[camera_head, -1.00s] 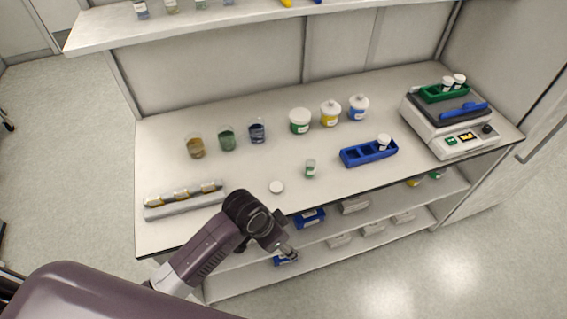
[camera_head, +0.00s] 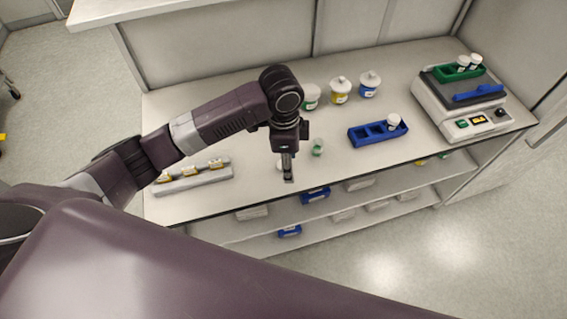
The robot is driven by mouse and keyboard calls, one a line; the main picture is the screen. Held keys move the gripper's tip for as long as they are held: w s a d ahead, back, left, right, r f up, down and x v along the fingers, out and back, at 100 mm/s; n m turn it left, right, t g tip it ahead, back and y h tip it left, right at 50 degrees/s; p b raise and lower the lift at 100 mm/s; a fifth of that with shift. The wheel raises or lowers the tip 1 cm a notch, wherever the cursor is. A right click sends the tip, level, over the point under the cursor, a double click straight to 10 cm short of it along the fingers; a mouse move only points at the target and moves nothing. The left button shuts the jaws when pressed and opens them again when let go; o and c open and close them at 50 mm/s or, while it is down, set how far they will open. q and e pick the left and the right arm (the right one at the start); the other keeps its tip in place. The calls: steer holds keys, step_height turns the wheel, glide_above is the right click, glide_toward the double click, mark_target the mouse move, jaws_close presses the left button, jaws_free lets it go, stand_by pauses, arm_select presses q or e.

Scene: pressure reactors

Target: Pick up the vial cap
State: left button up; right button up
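The white vial cap (camera_head: 279,164) lies on the bench top near its front edge, mostly hidden behind my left gripper. A small vial with green contents (camera_head: 318,147) stands just right of it. My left gripper (camera_head: 288,179) points down in front of the cap, over the front part of the bench. Its fingers overlap in this view, so I cannot tell how far apart they are or whether they touch the cap. My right gripper is not in view.
A blue rack (camera_head: 365,143) holds one white-capped vial. Lidded jars (camera_head: 340,90) stand behind. A grey holder (camera_head: 205,180) lies at left. A device (camera_head: 470,115) with a green rack stands at right. The shelf (camera_head: 150,8) overhangs the back.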

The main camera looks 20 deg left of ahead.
mark_target(280, 166)
arm_select(q)
steer(key=shift+y, duration=0.5)
steer(key=w+a+r, duration=0.2)
steer(key=a, duration=0.1)
steer(key=shift+w+a, duration=0.2)
steer(key=shift+w, duration=0.1)
step_height(280, 166, down, 2)
steer(key=shift+f+p, duration=0.1)
steer(key=shift+p, duration=0.3)
steer(key=f+p, duration=0.1)
steer(key=f, duration=0.3)
steer(key=shift+w+d+f+p, duration=0.1)
steer(key=shift+w+p, duration=0.3)
steer(key=shift+f, duration=0.55)
steer(key=c, duration=0.7)
